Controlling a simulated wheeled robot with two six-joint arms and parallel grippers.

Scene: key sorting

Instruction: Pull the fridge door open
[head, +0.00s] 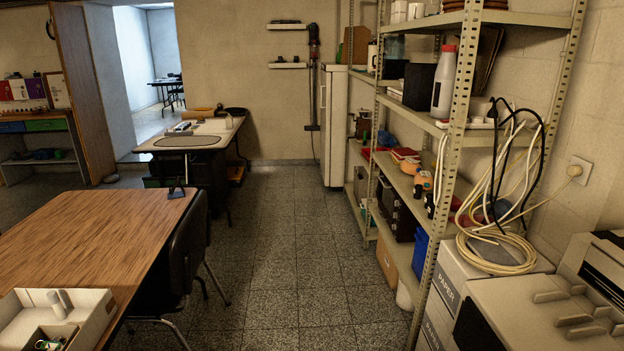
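A tall white cabinet-like body (334,135), which looks like the fridge, stands against the right wall at the far end of the aisle, beyond the metal shelf. I see it at a steep angle, and its right part is hidden behind the shelf. No gap shows along its door, which looks closed, but it is small at this distance. Neither of my grippers is in view.
The tiled aisle (288,240) is clear. A wooden table (95,235) and black chair (188,245) border its left; a loaded metal shelf (452,140) and paper boxes (452,285) with coiled cable border its right. A counter (190,140) stands at the back left.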

